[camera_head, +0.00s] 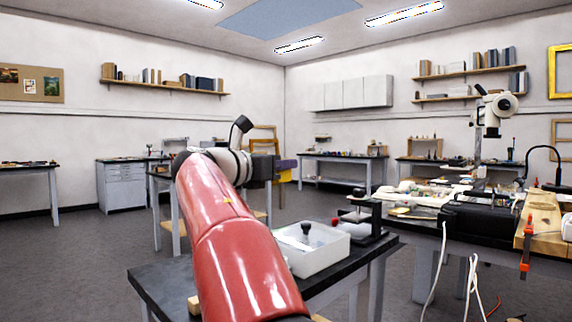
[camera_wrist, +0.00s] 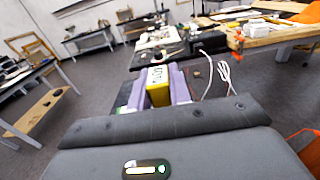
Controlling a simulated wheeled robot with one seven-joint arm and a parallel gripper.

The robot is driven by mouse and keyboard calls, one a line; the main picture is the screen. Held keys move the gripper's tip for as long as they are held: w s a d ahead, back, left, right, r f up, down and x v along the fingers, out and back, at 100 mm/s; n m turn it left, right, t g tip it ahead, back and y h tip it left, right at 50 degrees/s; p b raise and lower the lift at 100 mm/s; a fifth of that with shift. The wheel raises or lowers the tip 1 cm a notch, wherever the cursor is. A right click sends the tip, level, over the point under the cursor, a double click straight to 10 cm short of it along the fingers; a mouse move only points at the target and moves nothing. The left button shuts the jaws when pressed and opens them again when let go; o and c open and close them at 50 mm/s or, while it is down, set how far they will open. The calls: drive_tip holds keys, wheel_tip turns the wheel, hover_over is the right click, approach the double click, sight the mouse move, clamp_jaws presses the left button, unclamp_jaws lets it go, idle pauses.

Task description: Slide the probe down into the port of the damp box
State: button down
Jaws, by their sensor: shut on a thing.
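My gripper (camera_wrist: 159,84) is shut on a yellow block-like thing with dark marks on its face, which I take to be the probe (camera_wrist: 158,76). Purple finger pads press on both its sides; its lower end is hidden. In the head view the yellow of the probe (camera_head: 287,164) shows small beside my dark gripper (camera_head: 275,170), high and apart from the bench. A white box (camera_head: 318,262), probably the damp box, stands on the near black bench, right of my red arm and below my gripper. A dark knobbed thing shows at its top; I cannot make out the port.
A black stand (camera_head: 365,216) is behind the white box, with a small red thing nearby. To the right is a cluttered bench with a black case (camera_head: 480,222), a microscope (camera_head: 492,112), an orange clamp (camera_head: 526,247) and hanging white cables (camera_head: 472,285). Grey floor between benches is open.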

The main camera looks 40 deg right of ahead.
sight(281, 189)
drive_tip(key=shift+f+b, duration=1.95)
drive_tip(key=shift+f, duration=0.9)
drive_tip(key=shift+p, duration=0.8)
drive_tip(key=shift+f+b, duration=3.35)
drive_tip(key=shift+f, duration=1.85)
